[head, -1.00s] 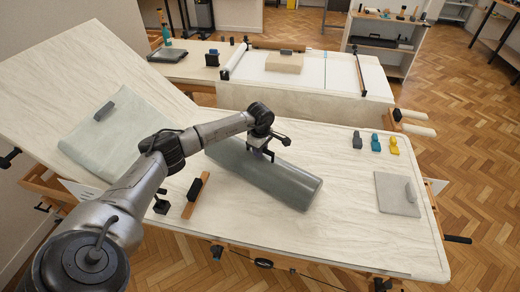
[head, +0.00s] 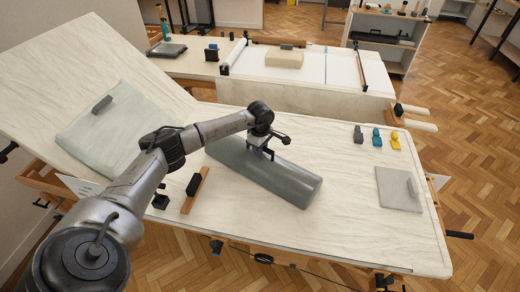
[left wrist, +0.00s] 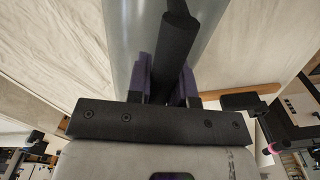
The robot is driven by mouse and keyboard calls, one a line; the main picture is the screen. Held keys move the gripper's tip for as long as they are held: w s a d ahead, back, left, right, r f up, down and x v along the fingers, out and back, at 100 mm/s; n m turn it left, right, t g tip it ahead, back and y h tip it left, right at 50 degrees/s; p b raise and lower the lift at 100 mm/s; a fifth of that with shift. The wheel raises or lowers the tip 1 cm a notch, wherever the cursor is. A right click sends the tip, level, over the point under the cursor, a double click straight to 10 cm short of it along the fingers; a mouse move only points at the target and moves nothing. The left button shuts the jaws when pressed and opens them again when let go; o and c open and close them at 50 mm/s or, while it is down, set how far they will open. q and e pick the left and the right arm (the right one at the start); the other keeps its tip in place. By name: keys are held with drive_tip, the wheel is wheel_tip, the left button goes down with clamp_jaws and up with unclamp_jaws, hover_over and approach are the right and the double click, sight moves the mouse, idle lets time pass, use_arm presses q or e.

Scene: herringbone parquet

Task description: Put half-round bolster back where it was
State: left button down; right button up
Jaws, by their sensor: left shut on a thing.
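The half-round bolster (head: 285,180) is a long grey-green piece lying slantwise on the pale treatment table (head: 340,235), rounded side up. My left gripper (head: 262,152) is over the upper middle of the bolster, shut on its dark handle. In the left wrist view, the purple-padded fingers (left wrist: 163,85) stand on both sides of a black round handle (left wrist: 177,50), with the grey bolster (left wrist: 140,30) behind it. The bolster appears to rest on the table; any small gap underneath cannot be told. My right gripper is not in view.
A folded green-grey cloth (head: 95,135) lies on the raised panel at left. A wooden strip (head: 195,190) with a black block is left of the bolster. Small coloured pieces (head: 377,138) and a grey pad (head: 392,190) are at right. The table between is clear.

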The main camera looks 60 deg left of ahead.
use_arm(q)
drive_tip(key=shift+f, duration=0.2)
idle(0.4)
drive_tip(key=c, duration=1.1)
unclamp_jaws()
drive_tip(key=shift+w+a, duration=0.1)
drive_tip(key=shift+o, duration=1)
drive_tip(key=shift+f, duration=0.15)
drive_tip(key=shift+o, duration=1.4)
wheel_tip(320, 180, up, 14)
drive_tip(key=p, duration=0.1)
drive_tip(key=shift+p, duration=0.3)
